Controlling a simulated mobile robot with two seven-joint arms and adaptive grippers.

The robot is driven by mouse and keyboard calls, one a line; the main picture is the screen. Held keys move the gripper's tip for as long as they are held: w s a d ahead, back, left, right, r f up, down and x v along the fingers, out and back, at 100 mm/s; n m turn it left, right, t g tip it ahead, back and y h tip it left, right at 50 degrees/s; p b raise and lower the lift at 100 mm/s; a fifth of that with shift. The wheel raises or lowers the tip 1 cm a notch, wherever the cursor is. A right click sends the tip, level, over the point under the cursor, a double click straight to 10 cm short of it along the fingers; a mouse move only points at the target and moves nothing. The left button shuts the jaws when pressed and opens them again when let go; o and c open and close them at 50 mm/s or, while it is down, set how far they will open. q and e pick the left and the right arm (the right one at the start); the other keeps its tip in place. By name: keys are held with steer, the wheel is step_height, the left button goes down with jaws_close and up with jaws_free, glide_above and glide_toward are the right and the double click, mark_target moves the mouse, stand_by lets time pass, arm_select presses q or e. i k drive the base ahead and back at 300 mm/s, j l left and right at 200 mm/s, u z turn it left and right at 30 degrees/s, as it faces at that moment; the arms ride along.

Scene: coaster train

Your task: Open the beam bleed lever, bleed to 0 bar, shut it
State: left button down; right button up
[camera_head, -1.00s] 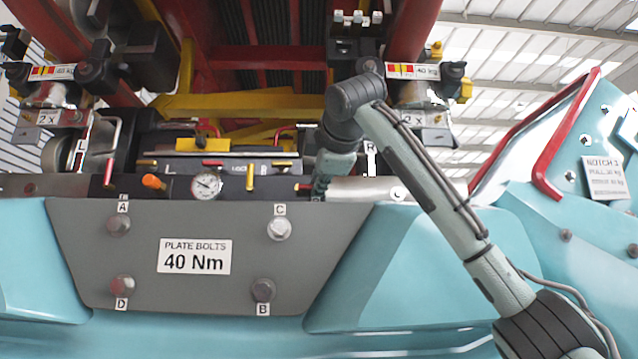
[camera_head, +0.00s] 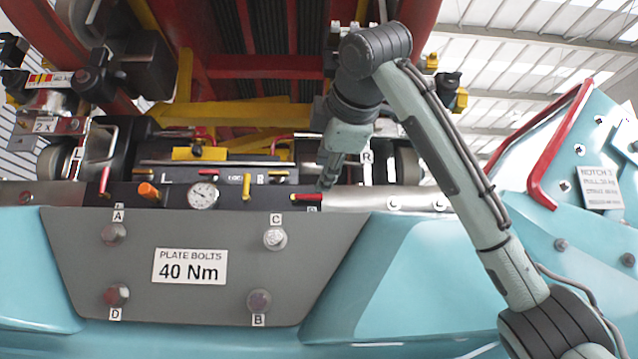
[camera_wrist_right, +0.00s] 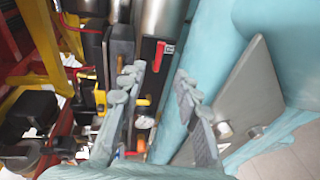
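A dark panel bar (camera_head: 225,197) carries a round white gauge (camera_head: 203,196), whose reading is too small to tell. A red-handled lever (camera_head: 306,197) lies flat at the bar's right end. It also shows in the wrist view as a red handle (camera_wrist_right: 165,48). A yellow lever (camera_head: 247,184) and another red lever (camera_head: 104,181) stand upright on the bar. I cannot read which lever is the beam bleed. My left gripper is out of view.
An orange knob (camera_head: 148,190) sits left of the gauge. A grey plate (camera_head: 190,305) with several bolts and a "40 Nm" sign (camera_head: 189,266) lies below the bar. Yellow and red beams rise behind it. A red rail (camera_head: 538,170) stands at the right.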

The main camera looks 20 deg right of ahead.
mark_target(246, 177)
steer(key=k+j, duration=0.1)
steer(key=k, duration=0.9)
